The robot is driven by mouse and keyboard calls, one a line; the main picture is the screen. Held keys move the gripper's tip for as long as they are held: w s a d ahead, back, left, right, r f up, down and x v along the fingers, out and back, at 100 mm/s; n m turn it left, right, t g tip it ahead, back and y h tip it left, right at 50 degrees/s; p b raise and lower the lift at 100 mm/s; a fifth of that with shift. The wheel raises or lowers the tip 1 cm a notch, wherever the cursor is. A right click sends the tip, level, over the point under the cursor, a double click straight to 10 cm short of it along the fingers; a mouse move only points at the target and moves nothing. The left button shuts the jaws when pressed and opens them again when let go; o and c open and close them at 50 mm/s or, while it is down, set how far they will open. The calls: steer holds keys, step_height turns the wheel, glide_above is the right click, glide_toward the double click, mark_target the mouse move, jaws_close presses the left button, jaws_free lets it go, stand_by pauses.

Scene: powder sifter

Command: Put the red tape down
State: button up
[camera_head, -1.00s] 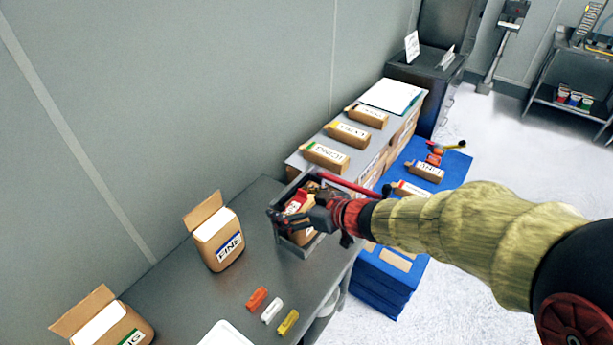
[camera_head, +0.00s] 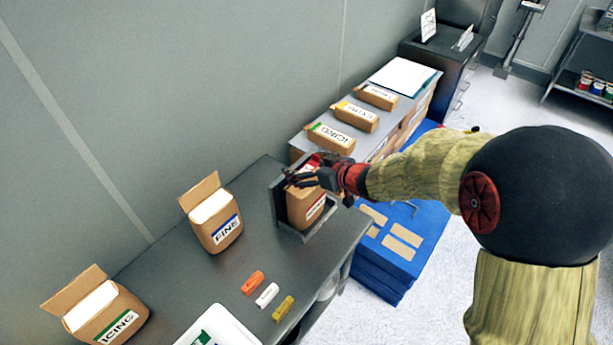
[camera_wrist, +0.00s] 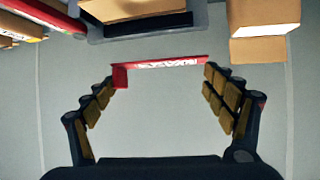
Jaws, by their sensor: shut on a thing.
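The red tape (camera_wrist: 165,64) spans the gap between my fingertips in the wrist view, with pale marks along it. My gripper (camera_wrist: 160,72) is shut on it. In the head view my gripper (camera_head: 303,179) is over the top of a brown bag with a red label (camera_head: 314,208). That bag stands in a dark grey tray (camera_head: 303,236) on the grey table. My fingers partly hide the bag's top, and the tape is hard to make out there.
A FINE bag (camera_head: 214,222) and an ICING bag (camera_head: 100,312) stand open to the left. Orange (camera_head: 252,283), white (camera_head: 267,294) and yellow (camera_head: 283,308) pieces lie in front. A shelf with small boxes (camera_head: 331,138) is behind. The table's middle is clear.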

mark_target(306, 167)
steer(key=w+f, duration=0.2)
steer(key=w+f+b, duration=0.1)
steer(key=w+f, duration=0.1)
steer(key=f, duration=0.1)
steer(key=shift+w+d+f, duration=0.1)
steer(key=shift+w+f, duration=0.05)
steer(key=shift+f, duration=0.15)
steer(key=shift+w+f+b, duration=0.2)
steer(key=shift+f+b, duration=0.6)
steer(key=shift+f, duration=0.85)
steer(key=o, duration=0.7)
steer(key=shift+f, duration=0.1)
steer(key=shift+s+d+r, duration=0.3)
steer(key=shift+r, duration=0.1)
steer(key=p+v, duration=0.2)
steer(key=v, duration=0.9)
steer(key=shift+p, duration=0.35)
